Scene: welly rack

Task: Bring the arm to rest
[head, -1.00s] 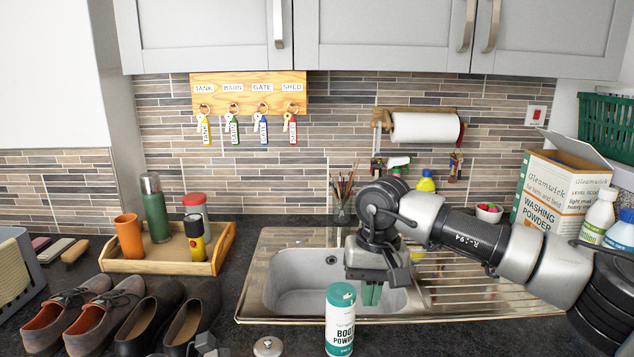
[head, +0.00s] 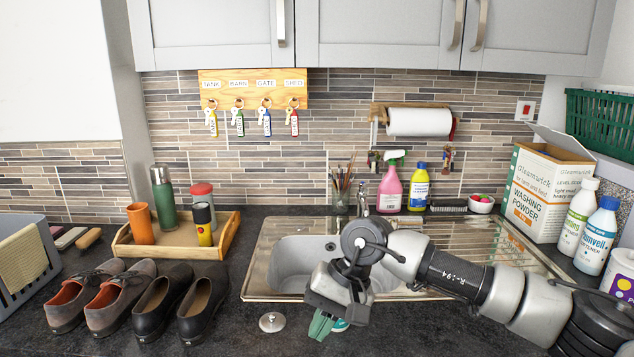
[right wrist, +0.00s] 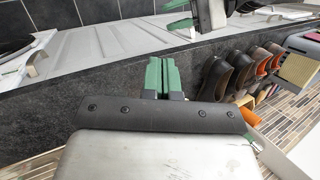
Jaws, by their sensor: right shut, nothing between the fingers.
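My right arm comes in from the right over the front of the worktop. Its gripper (head: 320,326) points down in front of the sink, with green fingertips. In the right wrist view the two green fingers (right wrist: 163,77) lie together, shut with nothing between them.
The steel sink (head: 262,285) lies behind the gripper. Shoes (head: 150,318) stand to the left, with a round metal lid (head: 271,322) between them and the gripper. A wooden tray (head: 125,248) holds flasks. The washing powder box (head: 540,200) and bottles (head: 598,240) stand right.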

